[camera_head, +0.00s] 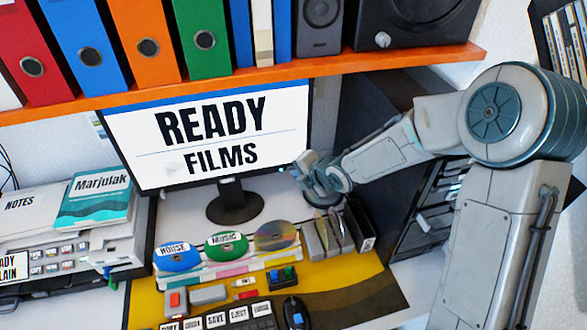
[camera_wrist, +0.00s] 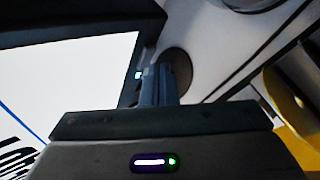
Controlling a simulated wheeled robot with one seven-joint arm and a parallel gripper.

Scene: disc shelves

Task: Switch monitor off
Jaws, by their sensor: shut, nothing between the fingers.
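The monitor (camera_head: 210,135) stands on the desk under the orange shelf, and its screen is lit with the words READY FILMS. In the wrist view its white screen (camera_wrist: 65,85) fills the left side, framed by a dark bezel. A small cyan light (camera_wrist: 139,75) glows on the bezel near the lower right corner. My gripper (camera_head: 288,169) is at that lower right corner of the monitor. In the wrist view my gripper (camera_wrist: 155,78) is shut and empty, its fingertips just beside the cyan light. I cannot tell whether they touch the bezel.
The orange shelf (camera_head: 250,79) with binders and speakers overhangs the monitor. Discs (camera_head: 178,257), grey cases (camera_head: 328,235) and a keyboard (camera_head: 235,318) lie in front of it. A dark panel (camera_head: 345,115) stands behind my arm. A paper stack with a printer (camera_head: 75,255) is at left.

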